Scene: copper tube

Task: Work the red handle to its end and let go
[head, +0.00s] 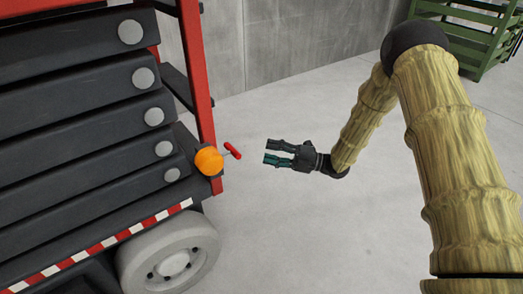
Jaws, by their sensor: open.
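The red handle (233,151) is a small red bar on a thin light stem. The stem comes out of an orange round housing (209,161) at the corner of a red and black machine. My gripper (265,152) is open and empty, with its fingers pointing left towards the red handle. A gap of floor shows between the fingertips and the handle in the head view. I cannot tell the difference in depth between them.
The machine has a stack of black beams (85,120), a red post (198,75), a striped red and white edge (110,240) and a pale wheel (170,255). A green crate (482,32) stands at the back right. Grey floor around my gripper is clear.

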